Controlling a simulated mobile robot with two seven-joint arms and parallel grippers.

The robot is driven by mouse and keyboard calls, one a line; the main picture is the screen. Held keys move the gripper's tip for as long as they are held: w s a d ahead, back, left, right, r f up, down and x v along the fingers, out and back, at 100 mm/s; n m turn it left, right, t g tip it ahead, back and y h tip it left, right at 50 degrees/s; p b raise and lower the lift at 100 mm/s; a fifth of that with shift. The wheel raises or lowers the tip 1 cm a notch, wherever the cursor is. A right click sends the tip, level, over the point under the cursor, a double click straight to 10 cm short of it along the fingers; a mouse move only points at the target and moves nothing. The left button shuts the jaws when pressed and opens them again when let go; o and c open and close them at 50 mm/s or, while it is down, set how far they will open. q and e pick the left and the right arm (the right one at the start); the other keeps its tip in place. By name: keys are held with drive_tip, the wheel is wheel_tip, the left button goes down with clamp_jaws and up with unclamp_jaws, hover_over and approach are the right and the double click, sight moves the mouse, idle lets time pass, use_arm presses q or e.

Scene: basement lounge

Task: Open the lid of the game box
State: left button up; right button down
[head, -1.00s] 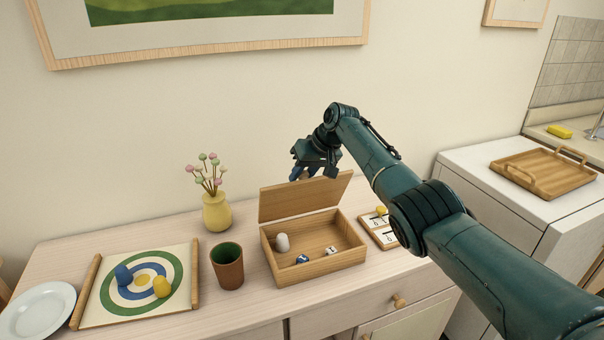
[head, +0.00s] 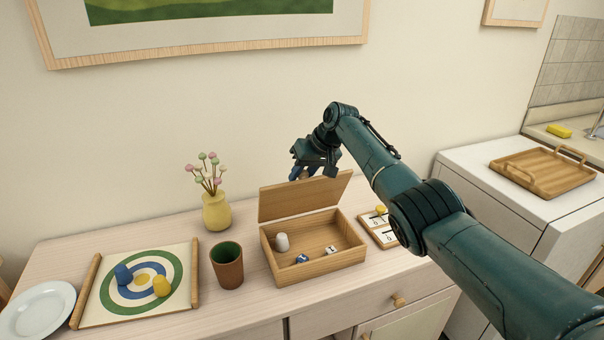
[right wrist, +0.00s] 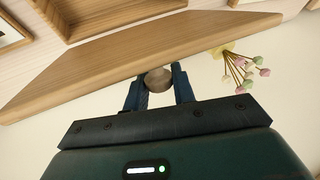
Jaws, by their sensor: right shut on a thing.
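The wooden game box (head: 318,268) stands on the sideboard. Its lid (head: 290,200) is raised past upright at the back edge, so the inside shows. A white piece (head: 282,242) and two dice, one blue (head: 302,259) and one white (head: 331,251), lie inside. My right gripper (head: 302,173) is at the lid's top edge, on its back side. In the right wrist view, its fingers (right wrist: 158,84) are shut on a round knob (right wrist: 158,78) beside the lid (right wrist: 150,52). My left gripper is not in view.
A yellow vase (head: 217,212) with flowers and a brown cup (head: 227,267) stand left of the box. A target board (head: 102,308) and a white plate (head: 38,310) are farther left. Domino-like tiles (head: 382,236) lie right of the box. The wall rises behind.

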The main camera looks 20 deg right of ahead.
drive_tip(key=c, duration=1.1)
unclamp_jaws()
drive_tip(key=shift+c, duration=0.2)
drive_tip(key=shift+r, duration=0.1)
drive_tip(key=b+v, duration=0.1)
drive_tip(key=v, duration=1.2)
drive_tip(key=shift+s, duration=0.1)
drive_tip(key=shift+c, duration=0.5)
